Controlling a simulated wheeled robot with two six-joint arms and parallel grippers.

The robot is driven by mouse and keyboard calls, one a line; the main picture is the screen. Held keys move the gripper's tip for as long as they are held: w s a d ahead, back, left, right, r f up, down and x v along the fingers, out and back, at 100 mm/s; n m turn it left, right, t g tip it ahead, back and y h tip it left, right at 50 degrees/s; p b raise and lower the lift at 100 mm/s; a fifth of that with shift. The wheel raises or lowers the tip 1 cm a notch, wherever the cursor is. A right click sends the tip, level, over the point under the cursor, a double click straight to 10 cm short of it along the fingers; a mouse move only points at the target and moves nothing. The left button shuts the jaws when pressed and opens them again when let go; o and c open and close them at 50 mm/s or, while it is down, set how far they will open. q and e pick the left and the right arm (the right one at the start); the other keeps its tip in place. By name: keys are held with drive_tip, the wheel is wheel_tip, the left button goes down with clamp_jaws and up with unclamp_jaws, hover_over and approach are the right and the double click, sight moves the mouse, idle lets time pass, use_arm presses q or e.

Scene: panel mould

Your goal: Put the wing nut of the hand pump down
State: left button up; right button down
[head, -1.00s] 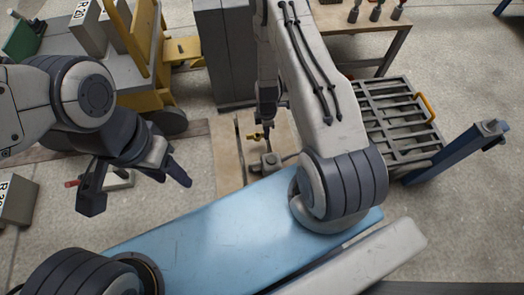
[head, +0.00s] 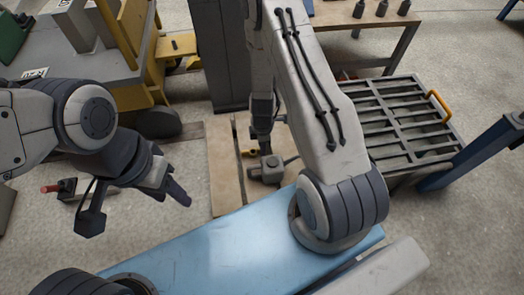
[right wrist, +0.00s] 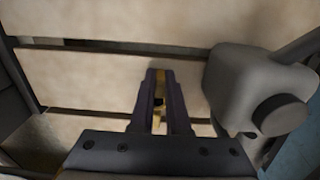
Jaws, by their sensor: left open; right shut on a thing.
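The wing nut, a small yellow brass-coloured piece (head: 249,153), is at the tip of my right gripper (head: 261,147), low over the wooden pallet. In the right wrist view the gripper's two dark fingers (right wrist: 153,105) are shut on the wing nut (right wrist: 160,112), which is partly hidden between them. I cannot tell whether it touches the boards. The grey hand pump (head: 268,168) stands on the pallet just beside it; its rounded body and knob (right wrist: 245,85) show to the right of the fingers. My left gripper (head: 136,206) is open and empty over the floor at left.
The pallet boards (right wrist: 110,93) have dark gaps between them. A grey slatted crate (head: 405,115) stands at right, a yellow-and-grey cart (head: 100,75) at left. A red-handled tool (head: 62,187) lies on the floor near my left gripper.

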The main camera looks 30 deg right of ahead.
drive_tip(key=shift+r, duration=0.1)
drive_tip(key=c, duration=1.3)
unclamp_jaws()
drive_tip(key=shift+f, duration=0.2)
drive_tip(key=o, duration=0.4)
drive_tip(key=shift+r, duration=0.15)
